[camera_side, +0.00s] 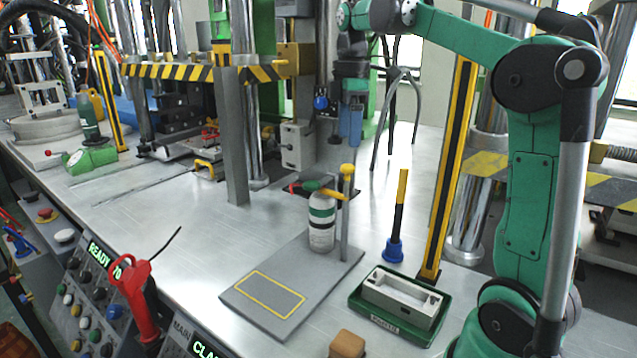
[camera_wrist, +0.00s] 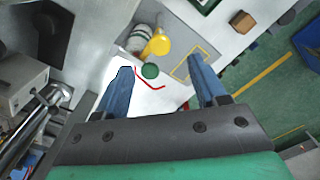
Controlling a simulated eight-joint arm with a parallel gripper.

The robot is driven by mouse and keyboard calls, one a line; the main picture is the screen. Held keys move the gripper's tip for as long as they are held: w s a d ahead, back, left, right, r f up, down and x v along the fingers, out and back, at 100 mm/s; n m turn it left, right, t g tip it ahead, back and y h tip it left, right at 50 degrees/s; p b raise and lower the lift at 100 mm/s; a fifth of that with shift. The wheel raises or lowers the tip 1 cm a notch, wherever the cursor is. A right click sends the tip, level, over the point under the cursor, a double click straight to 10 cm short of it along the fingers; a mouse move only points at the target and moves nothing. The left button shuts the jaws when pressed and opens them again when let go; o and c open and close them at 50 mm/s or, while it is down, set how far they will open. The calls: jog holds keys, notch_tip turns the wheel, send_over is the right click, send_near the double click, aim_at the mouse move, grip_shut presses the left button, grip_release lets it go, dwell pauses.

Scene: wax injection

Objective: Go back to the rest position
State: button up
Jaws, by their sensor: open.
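My gripper (camera_side: 351,138) is raised above the steel table, left of my arm's upper links in the side view. In the wrist view its two blue fingers stand wide apart, and the gripper (camera_wrist: 161,76) has nothing between them.
A green tray (camera_side: 408,334) holding a grey mould sits at the front right. A yellow and black tool (camera_side: 397,220) stands upright behind it. A brown block (camera_side: 347,344) lies at the front edge. A black-and-yellow striped press (camera_side: 185,72) stands left of my gripper.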

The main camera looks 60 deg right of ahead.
jog(key=shift+a, duration=0.1)
jog(key=s+a+f+m+t, duration=0.3)
jog(key=a+f+m+t, duration=0.4)
jog(key=a+f, duration=0.5)
jog(key=a+m, duration=0.1)
jog(key=a, duration=0.3)
jog(key=shift+a+f+m, duration=0.25)
jog(key=shift+m, duration=0.15)
jog(key=shift+s, duration=0.1)
